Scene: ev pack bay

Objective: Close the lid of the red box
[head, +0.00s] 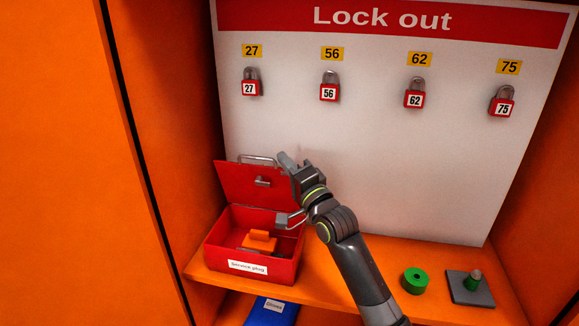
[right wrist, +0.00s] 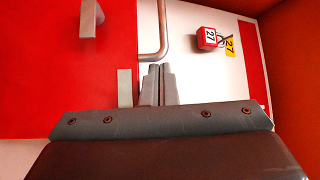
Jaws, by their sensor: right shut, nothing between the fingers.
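The red box (head: 222,244) stands on the orange shelf at the left, with a label reading "Service plug" on its front. Its lid (head: 234,181) is raised, standing up at the back, and also fills the left of the right wrist view (right wrist: 60,70). A metal handle (head: 257,159) is at the lid's upper edge and a grey catch (head: 263,182) is on its inner face. An orange plug (head: 260,241) lies inside the box. My right gripper (head: 287,161) is shut and empty, by the lid's upper right corner; its fingertips (right wrist: 158,70) show below the handle (right wrist: 155,35). I cannot tell whether it touches the lid.
Several red numbered padlocks (head: 330,87) hang on the white lock-out board (head: 400,160) behind. A green ring (head: 415,280) and a grey base with a green peg (head: 470,289) are on the shelf at right. A blue item (head: 272,312) is below.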

